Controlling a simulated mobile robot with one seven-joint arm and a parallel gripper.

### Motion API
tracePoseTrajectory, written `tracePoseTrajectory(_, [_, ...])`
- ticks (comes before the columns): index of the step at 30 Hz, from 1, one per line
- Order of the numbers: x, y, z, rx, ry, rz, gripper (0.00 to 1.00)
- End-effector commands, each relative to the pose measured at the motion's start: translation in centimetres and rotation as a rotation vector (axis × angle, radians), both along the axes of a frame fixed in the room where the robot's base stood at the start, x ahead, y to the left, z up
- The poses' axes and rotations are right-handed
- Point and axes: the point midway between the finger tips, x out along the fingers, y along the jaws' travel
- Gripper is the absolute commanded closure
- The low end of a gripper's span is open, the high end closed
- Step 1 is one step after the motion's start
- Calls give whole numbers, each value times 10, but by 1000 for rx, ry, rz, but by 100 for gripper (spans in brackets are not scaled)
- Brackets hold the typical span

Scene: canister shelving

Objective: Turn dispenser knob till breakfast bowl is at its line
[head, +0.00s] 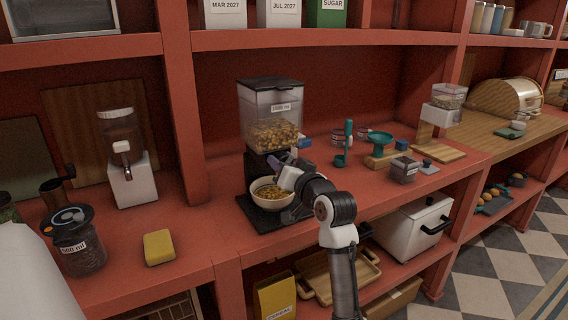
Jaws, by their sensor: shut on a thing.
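The dispenser (270,103) has a clear hopper with a label and stands on the red counter, partly filled with brown cereal. The breakfast bowl (257,188) sits on the dispenser's dark base (257,216), below the outlet. It holds golden cereal; I cannot make out its line or the exact level. My gripper (277,163) reaches in from the right, just above the bowl, at the front of the dispenser below the hopper. It is shut on the dispenser knob, which is mostly hidden by my gripper and wrist.
A yellow sponge (158,247) and a dark-lidded jar (76,243) lie left on the counter. A white dispenser (133,182) stands behind them. Red uprights flank the bay.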

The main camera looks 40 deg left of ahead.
Motion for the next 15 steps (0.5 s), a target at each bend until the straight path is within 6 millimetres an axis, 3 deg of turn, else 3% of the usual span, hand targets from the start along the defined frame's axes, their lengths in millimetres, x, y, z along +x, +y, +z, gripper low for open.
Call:
tracePoseTrajectory(1, [0,0,0,0,0,0,57])
tracePoseTrajectory(6, [0,0,0,0,-1,0,38])
tracePoseTrajectory(15, [0,-2,-1,0,-1,0,38])
